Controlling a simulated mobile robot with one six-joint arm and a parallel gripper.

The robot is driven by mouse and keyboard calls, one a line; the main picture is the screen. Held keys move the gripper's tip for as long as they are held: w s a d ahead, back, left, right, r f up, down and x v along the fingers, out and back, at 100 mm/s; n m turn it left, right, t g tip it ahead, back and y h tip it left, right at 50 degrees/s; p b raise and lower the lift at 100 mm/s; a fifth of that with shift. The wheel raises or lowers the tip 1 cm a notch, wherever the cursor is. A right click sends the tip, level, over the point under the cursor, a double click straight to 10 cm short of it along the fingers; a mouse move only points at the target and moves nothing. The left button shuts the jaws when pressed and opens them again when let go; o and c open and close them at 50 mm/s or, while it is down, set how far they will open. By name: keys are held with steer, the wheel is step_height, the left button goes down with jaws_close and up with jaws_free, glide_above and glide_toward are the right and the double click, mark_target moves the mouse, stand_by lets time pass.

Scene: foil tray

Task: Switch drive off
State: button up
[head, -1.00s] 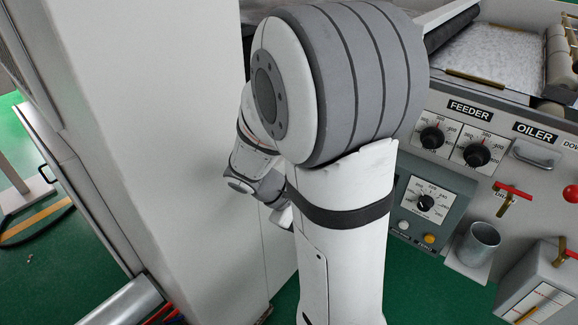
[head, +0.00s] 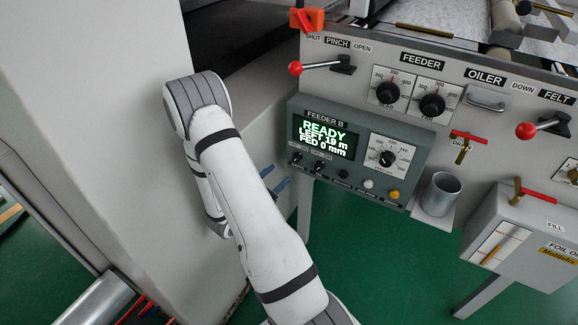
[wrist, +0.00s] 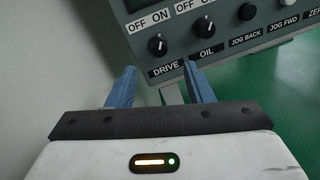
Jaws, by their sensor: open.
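The drive switch is a small black rotary knob (wrist: 157,45) above the DRIVE label and below OFF and ON marks in the wrist view. In the head view it is the left small knob (head: 296,159) under the display. In the head view my gripper (head: 276,176) is left of and below the knob.
The OIL knob (wrist: 203,27) sits close to the right of the drive knob, with the JOG BACK button (wrist: 247,11) beyond. The feeder display (head: 324,136) reads READY. A red-balled pinch lever (head: 296,69) sticks out above. A pale wall stands left; a metal cup (head: 440,194) is right.

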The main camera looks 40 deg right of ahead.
mark_target(294, 161)
steer(key=x, duration=0.7)
steer(key=shift+w+d+f, duration=0.1)
steer(key=shift+w+d, duration=0.1)
steer(key=shift+d, duration=0.15)
